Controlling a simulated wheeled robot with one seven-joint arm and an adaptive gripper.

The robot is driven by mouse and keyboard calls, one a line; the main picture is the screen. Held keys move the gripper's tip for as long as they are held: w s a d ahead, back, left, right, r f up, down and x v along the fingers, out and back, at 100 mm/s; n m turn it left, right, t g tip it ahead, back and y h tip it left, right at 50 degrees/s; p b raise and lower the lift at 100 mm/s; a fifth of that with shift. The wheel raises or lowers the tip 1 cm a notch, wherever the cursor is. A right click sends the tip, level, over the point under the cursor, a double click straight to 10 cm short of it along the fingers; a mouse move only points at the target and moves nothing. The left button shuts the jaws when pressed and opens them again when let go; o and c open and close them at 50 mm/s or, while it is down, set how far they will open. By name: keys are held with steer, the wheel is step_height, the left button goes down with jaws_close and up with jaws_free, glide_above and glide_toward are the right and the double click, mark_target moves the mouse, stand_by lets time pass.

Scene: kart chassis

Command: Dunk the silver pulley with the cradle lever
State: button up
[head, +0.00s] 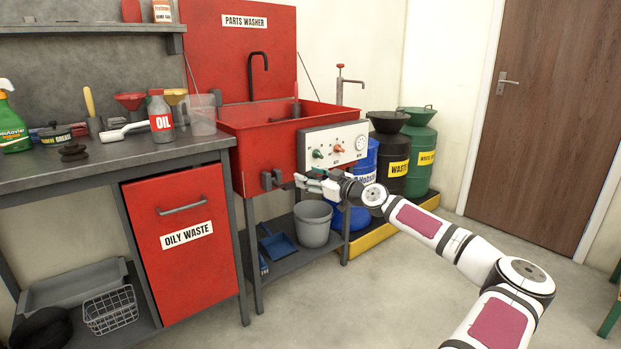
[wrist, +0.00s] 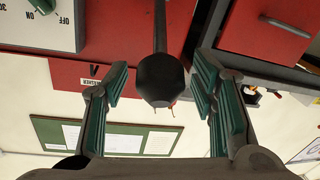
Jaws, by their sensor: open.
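The parts washer (head: 258,122) is a red tub with an upright red lid. In the wrist view, a dark rod ending in a black ball knob (wrist: 161,80) hangs from the top of the picture; it looks like the cradle lever. My gripper (head: 312,181) is open at the washer's front, below the control panel. In the wrist view, my open gripper (wrist: 160,92) has one green-padded finger on each side of the knob, with gaps showing. I cannot tell how deep the knob sits between them. I cannot make out the silver pulley; the tub's inside is mostly hidden.
The white control panel (head: 333,146) with knobs and a gauge is just above my gripper. A grey bucket (head: 313,223) stands on the shelf below. The workbench (head: 110,155) with bottles is at left; waste drums (head: 390,153) stand at right. Open floor lies in front.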

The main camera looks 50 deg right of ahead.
jaws_close()
steer(key=r+p, duration=0.1)
steer(key=p, duration=0.1)
steer(key=w+r+g+p, duration=0.1)
steer(key=r+p, duration=0.1)
steer(key=shift+w+r+g, duration=0.2)
steer(key=shift+g, duration=0.1)
steer(key=shift+w+d+r+g+p, duration=0.25)
steer(key=shift+w+r+g+p, duration=0.15)
steer(key=shift+w+r+p, duration=0.45)
steer(key=shift+s+f, duration=0.15)
steer(key=shift+s, duration=0.15)
jaws_free()
steer(key=shift+s, duration=0.1)
steer(key=v, duration=1.1)
steer(key=shift+s, duration=0.4)
